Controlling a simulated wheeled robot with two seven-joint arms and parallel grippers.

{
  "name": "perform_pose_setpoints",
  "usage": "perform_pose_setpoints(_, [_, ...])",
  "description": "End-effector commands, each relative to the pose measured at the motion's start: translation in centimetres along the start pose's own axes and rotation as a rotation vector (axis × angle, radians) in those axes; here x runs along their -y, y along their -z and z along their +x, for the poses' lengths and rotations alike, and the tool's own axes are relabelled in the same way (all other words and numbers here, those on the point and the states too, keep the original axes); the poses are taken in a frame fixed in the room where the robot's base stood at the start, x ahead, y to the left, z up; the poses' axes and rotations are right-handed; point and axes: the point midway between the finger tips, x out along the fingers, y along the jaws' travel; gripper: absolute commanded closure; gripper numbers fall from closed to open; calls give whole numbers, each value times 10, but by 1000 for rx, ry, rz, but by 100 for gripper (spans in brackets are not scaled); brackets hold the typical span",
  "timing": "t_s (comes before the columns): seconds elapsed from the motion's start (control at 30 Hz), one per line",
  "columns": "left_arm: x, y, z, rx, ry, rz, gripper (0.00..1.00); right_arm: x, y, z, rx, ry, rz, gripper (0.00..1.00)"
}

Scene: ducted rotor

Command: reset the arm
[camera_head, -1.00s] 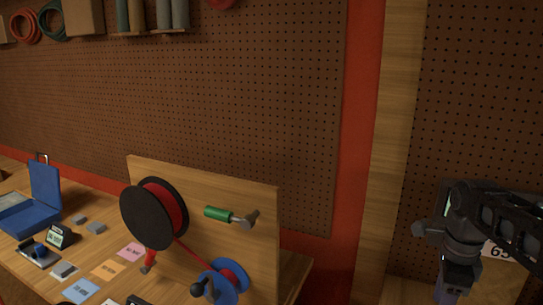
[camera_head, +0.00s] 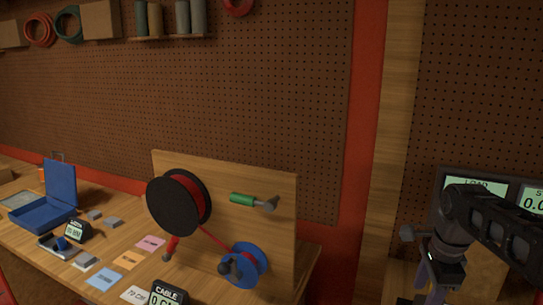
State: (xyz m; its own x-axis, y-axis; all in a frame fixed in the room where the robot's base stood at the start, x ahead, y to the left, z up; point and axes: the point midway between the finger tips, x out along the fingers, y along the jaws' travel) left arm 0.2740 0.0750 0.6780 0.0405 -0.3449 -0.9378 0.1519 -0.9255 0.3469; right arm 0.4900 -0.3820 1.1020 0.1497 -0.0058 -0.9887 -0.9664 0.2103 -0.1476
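My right arm comes in from the right edge, and its gripper (camera_head: 431,288) hangs down near the bottom edge, right of the bench. Its fingertips are cut off or too dark to read, and I see nothing clearly held. My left gripper is not in view. On the bench, an upright wooden board (camera_head: 275,205) carries a black-flanged reel of red cable (camera_head: 178,205), a green-handled crank (camera_head: 243,199) and a blue spool (camera_head: 251,262) at its lower right. A red strand runs from the reel to the blue spool. My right gripper is well apart from these.
An open blue case (camera_head: 50,210) stands at the bench's left, near a small display (camera_head: 75,231) and grey blocks. Coloured cards (camera_head: 128,259) and a cable counter (camera_head: 167,293) lie in front. A load display (camera_head: 480,184) stands behind my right arm. Pegboard (camera_head: 250,90) covers the wall.

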Motion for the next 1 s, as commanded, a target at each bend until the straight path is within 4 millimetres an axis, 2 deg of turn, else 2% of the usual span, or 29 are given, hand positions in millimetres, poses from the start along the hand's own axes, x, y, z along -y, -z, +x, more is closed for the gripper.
perform_pose_setpoints(0.17, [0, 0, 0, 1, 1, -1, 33, 26, -19, 20, 29, 126, -237, 47])
perform_pose_setpoints(0.27, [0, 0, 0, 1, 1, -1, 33, 40, -39, 47, 44, 198, -417, 47])
perform_pose_setpoints(0.37, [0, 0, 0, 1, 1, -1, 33, 47, -70, 91, 60, 271, -637, 47])
perform_pose_setpoints(0.47, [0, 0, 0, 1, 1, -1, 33, 37, -113, 154, 75, 342, -891, 47])
perform_pose_setpoints(0.5, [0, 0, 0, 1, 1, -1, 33, 27, -130, 181, 80, 365, -989, 47])
perform_pose_setpoints(0.57, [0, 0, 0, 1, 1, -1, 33, 6, -154, 219, 84, 394, -1119, 47])
perform_pose_setpoints(0.6, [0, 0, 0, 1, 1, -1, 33, -11, -168, 242, 88, 406, -1195, 47])
perform_pose_setpoints(0.67, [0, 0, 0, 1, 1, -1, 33, -41, -185, 273, 96, 413, -1291, 47])
perform_pose_setpoints(0.7, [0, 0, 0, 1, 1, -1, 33, -63, -195, 292, 102, 413, -1348, 47])
perform_pose_setpoints(0.77, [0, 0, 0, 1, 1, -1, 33, -99, -208, 316, 118, 402, -1421, 47])
perform_pose_setpoints(0.83, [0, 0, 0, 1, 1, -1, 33, -144, -219, 340, 144, 376, -1490, 47])
perform_pose_setpoints(0.9, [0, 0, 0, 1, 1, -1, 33, -191, -227, 357, 185, 336, -1532, 47])
perform_pose_setpoints(1.0, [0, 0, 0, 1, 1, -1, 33, -252, -234, 372, 261, 260, -1551, 47])
